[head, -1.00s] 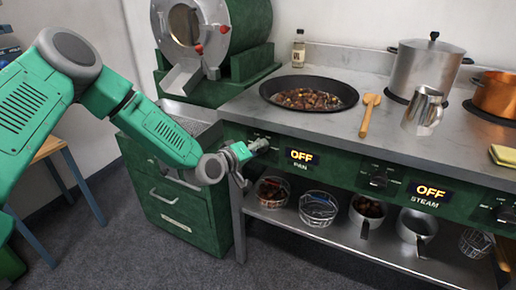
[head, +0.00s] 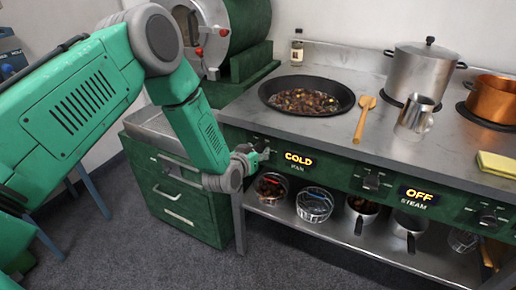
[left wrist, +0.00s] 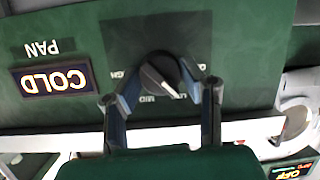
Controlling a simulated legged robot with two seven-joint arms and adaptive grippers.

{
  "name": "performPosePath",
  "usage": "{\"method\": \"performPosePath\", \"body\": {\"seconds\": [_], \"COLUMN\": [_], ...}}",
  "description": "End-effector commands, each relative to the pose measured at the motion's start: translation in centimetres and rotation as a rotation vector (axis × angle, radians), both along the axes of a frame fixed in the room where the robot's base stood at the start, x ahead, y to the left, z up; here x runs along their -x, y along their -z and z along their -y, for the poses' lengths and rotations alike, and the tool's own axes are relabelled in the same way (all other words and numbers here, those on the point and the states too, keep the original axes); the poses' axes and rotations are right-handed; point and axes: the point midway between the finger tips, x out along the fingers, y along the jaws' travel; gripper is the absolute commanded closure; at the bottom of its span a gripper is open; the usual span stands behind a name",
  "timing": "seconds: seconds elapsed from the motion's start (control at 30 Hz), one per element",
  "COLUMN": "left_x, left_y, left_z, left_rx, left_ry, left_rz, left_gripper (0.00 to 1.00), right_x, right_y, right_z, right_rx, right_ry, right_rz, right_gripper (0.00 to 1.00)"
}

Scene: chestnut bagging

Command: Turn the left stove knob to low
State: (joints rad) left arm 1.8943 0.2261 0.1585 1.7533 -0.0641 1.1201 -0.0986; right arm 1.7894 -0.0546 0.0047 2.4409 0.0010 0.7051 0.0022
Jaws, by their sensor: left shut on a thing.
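The left stove knob (left wrist: 160,74) is a dark dial with a light pointer edge on the green stove front. My left gripper (left wrist: 163,92) is shut on it, one finger at each side, in the left wrist view. In the head view my left gripper (head: 258,152) reaches the panel and hides most of the knob. The display (head: 299,160) beside it, labelled PAN, reads COLD; it shows upside down in the left wrist view (left wrist: 53,80). Parts of the dial's printed labels are hidden by the fingers. My right gripper is not in view.
A black pan of chestnuts (head: 306,96) sits on the stove top. A middle knob (head: 371,182) is beside the STEAM display (head: 418,196), which reads OFF.

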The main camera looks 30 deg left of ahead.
Motion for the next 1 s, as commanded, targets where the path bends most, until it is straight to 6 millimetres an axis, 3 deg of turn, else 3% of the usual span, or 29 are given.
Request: {"method": "performPosePath", "body": {"seconds": [0.33, 0.9, 0.93, 1.0], "left_x": [0.30, 0.37, 0.37, 0.34], "left_y": [0.52, 0.67, 0.68, 0.61], "left_z": [0.04, 0.08, 0.10, 0.10], "left_rx": [-0.155, -0.184, -0.183, -0.183], "left_ry": [0.000, 0.001, 0.001, 0.002], "left_rz": [-0.013, -0.016, -0.016, -0.014], "left_gripper": [0.94, 0.94, 0.62, 0.45], "right_x": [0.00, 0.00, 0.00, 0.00], "right_y": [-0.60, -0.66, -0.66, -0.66], "right_z": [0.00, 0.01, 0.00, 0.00], "right_rx": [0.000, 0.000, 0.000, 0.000], "right_ry": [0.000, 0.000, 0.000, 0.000], "right_rz": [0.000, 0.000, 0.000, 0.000], "right_gripper": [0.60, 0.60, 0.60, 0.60]}}
